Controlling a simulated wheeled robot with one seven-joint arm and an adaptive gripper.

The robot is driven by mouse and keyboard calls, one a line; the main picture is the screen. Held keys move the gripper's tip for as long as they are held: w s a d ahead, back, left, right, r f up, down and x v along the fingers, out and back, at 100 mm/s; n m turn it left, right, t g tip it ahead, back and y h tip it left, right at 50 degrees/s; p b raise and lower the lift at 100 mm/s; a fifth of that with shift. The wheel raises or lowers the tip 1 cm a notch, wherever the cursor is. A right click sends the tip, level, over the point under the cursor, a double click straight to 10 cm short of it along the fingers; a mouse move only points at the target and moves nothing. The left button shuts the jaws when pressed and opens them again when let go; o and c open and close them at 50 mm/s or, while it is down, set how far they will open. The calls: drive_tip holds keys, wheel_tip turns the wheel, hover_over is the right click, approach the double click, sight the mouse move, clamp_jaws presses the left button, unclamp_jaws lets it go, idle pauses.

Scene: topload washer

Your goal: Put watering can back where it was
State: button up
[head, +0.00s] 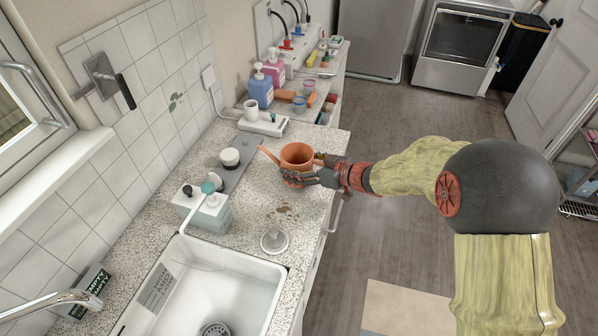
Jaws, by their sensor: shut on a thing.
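The watering can (297,153) is orange-brown with an open top and a thin spout pointing left. It is above the speckled countertop (245,190), behind the sink. My gripper (304,176) reaches in from the right and is shut on the can, at its handle side and lower front. The fingers hide part of the can's lower body. The can looks about upright. I cannot tell whether its base touches the counter.
A soap dispenser (208,212) and a white lid-like disc (274,241) stand near the sink (205,285). Brown spots mark the counter in front of the can. A white cup (251,110) and several bottles stand farther back. Open floor lies right of the counter.

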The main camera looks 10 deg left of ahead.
drive_tip(key=shift+f, duration=0.9)
drive_tip(key=shift+r, duration=0.1)
drive_tip(key=o, duration=1.2)
drive_tip(key=shift+s+d+r, duration=0.1)
drive_tip(key=shift+d, duration=0.1)
drive_tip(key=p+v, duration=0.3)
drive_tip(key=v, duration=0.8)
drive_tip(key=shift+s+d+r, duration=0.1)
drive_tip(key=shift+s+d, duration=0.1)
drive_tip(key=shift+d, duration=0.05)
